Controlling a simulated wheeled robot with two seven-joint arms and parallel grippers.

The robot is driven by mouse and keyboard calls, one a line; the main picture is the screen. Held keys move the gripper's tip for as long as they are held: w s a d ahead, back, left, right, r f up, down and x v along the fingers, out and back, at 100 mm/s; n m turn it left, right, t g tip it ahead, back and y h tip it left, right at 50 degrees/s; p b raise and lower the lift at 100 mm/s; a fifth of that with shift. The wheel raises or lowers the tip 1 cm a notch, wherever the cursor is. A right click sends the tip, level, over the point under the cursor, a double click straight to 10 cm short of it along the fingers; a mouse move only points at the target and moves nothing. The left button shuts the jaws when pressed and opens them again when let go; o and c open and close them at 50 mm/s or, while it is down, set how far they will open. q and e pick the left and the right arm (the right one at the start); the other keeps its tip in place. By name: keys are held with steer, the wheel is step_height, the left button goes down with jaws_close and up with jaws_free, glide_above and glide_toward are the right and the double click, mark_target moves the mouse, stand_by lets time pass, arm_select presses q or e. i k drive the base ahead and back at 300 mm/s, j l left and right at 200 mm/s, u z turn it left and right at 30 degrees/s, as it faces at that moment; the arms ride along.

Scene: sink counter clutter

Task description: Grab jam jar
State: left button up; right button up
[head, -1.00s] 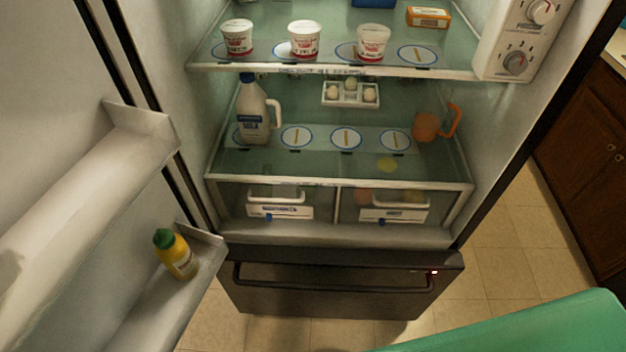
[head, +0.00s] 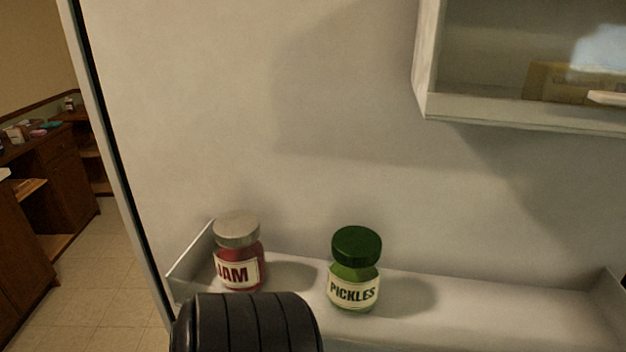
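The jam jar (head: 239,252) stands upright near the left end of a white door shelf (head: 455,300). It has a silver-grey lid, red contents and a pale label reading JAM. A black ribbed part (head: 245,325), which looks like part of my arm, rises from the bottom edge in front of the jar and covers some of the shelf's front. It appears just below the jar in the picture; I cannot tell how far apart they are. No gripper fingers show.
A green pickles jar (head: 355,270) stands upright on the same shelf, right of the jam jar. A higher door compartment (head: 520,112) juts out at the upper right with a yellowish item in it. Shelf space right of the pickles is clear. Wooden cabinets (head: 50,200) stand far left.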

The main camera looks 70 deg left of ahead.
mark_target(240, 248)
steer(key=j+u, duration=0.15)
steer(key=u, duration=2.4)
steer(key=k+j, duration=0.05)
